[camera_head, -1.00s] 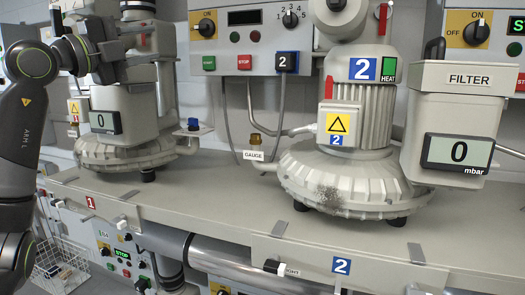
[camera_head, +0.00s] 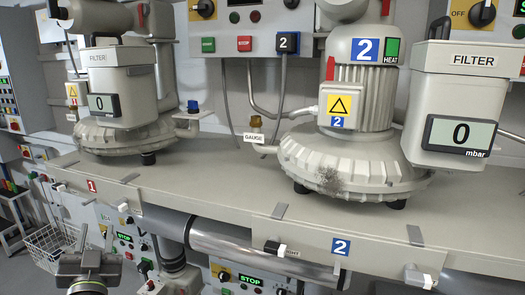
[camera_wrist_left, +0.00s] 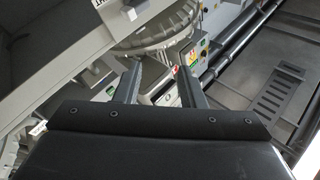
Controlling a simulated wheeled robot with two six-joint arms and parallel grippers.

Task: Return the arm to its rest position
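My left gripper (camera_head: 95,243) is low at the bottom left of the head view, in front of and below the bench edge. Its two fingers point away from me and stand apart. In the left wrist view the fingers (camera_wrist_left: 160,88) also stand apart, with nothing held between them. Most of the left arm is out of the head view. My right gripper is not in view.
A bench (camera_head: 228,187) carries blower 1 (camera_head: 125,135) at left and blower 2 (camera_head: 350,165) at centre, each with a filter box. A pipe (camera_head: 232,240) runs below the bench. A wire basket (camera_head: 50,245) stands just left of my gripper.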

